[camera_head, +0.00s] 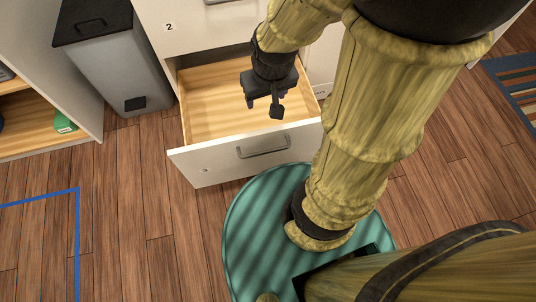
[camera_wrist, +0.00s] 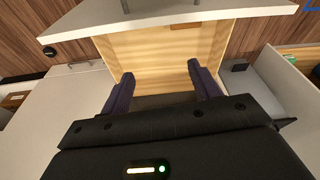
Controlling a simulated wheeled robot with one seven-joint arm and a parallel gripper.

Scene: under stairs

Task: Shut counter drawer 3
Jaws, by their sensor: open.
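The counter drawer (camera_head: 205,172) is pulled well out of the white counter, low down. Its front is white with a grey bar handle (camera_head: 263,146); a small mark on the front is too small to read. My gripper (camera_head: 266,102) is over the drawer's interior, behind the front panel, and points downward. In the wrist view, the open fingers (camera_wrist: 163,85) have nothing between them, and the drawer front (camera_wrist: 240,14) lies beyond them at the top. My arm hides the drawer's right rear part in the head view.
A counter front marked 2 (camera_head: 170,27) is above the open drawer. A grey bin (camera_head: 118,70) stands to the left, beside a shelf (camera_head: 75,147) with a green item (camera_head: 65,122). Blue tape (camera_head: 77,230) marks the wooden floor. A striped rug (camera_head: 515,80) lies at right.

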